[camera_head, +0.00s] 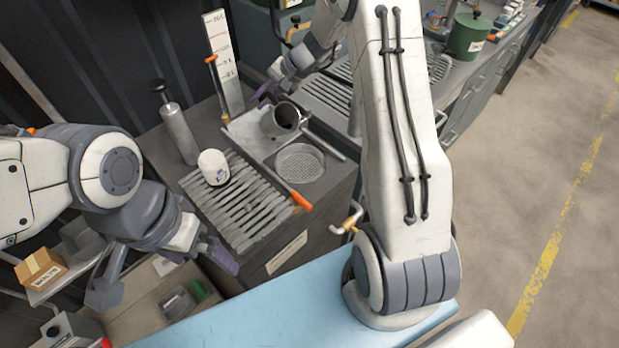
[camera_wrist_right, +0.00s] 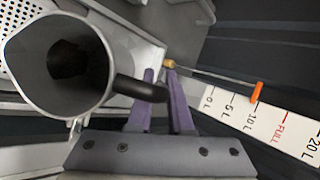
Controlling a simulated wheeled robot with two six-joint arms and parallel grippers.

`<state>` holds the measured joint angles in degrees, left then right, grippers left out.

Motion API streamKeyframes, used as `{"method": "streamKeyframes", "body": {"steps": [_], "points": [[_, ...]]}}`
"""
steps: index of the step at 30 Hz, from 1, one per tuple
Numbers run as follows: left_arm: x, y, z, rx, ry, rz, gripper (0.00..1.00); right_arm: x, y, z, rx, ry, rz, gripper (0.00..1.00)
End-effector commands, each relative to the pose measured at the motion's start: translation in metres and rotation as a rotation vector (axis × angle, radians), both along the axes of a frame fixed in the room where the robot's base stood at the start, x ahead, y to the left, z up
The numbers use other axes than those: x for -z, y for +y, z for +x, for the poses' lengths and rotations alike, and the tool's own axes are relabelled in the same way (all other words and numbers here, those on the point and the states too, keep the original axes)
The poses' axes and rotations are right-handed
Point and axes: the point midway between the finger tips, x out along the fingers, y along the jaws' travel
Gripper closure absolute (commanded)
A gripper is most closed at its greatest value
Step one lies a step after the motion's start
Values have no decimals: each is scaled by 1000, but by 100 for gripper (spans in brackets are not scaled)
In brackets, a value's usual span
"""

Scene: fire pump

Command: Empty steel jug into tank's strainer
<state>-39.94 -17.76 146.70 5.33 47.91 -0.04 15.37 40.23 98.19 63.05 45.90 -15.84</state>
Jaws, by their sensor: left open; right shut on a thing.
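The steel jug (camera_head: 268,125) is held above the tank's light metal top, behind the round mesh strainer (camera_head: 300,164). It looks tilted, with its mouth toward the right. My right gripper (camera_head: 268,92) is shut on the jug's dark handle. In the right wrist view, the fingers (camera_wrist_right: 163,105) close on the handle and I look into the jug (camera_wrist_right: 62,65). Its inside is dark, and I cannot tell whether liquid is in it. Perforated metal, apparently the strainer (camera_wrist_right: 12,28), shows at the left edge. My left gripper (camera_head: 215,252) is open and empty, in front of the slatted rack.
A white level gauge (camera_head: 222,60) stands behind the tank. A white cup (camera_head: 213,166) sits on the slatted rack (camera_head: 243,208), beside a grey pump-like cylinder (camera_head: 178,130). Open floor (camera_head: 520,180) is at right.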

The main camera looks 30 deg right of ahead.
Motion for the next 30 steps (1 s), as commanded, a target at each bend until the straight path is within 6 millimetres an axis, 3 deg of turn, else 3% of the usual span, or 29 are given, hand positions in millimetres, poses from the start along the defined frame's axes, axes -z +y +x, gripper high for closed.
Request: {"method": "streamKeyframes", "body": {"steps": [1,4,13,30], "points": [[26,0,0,0,0,0,0,11,1,-1,-1,-32,10,100],[42,0,0,0,0,0,0,6,4,-2,-6,-81,28,100],[62,0,0,0,-1,-1,0,-13,7,-3,-13,-169,63,100],[91,0,0,0,-1,-1,0,-17,8,-6,-16,-257,97,100]]}}
